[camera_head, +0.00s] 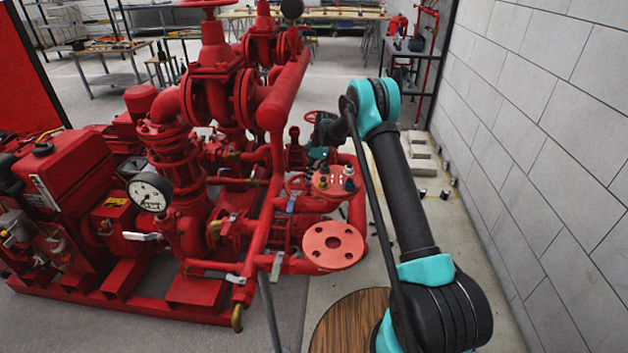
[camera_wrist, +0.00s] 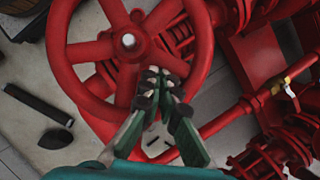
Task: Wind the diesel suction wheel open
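A red spoked handwheel (camera_wrist: 88,51) fills the upper left of the wrist view, with a pale round stem end at its hub. My gripper (camera_wrist: 161,76) is in front of the wheel's lower right part, beside the hub and between spokes. Its two dark green fingers with black pads lean close together at the tips. They overlap the rim in the picture; whether they grip it or touch it I cannot tell. In the head view my wrist is at the far side of the red pipework, and the fingers are hidden there. Part of a red wheel rim (camera_head: 311,115) shows beside it.
The red pumpset with a pressure gauge (camera_head: 150,192) and a round flange (camera_head: 333,245) stands left of my arm. A grey block wall (camera_head: 540,130) runs along the right. A round wooden top (camera_head: 350,322) is below.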

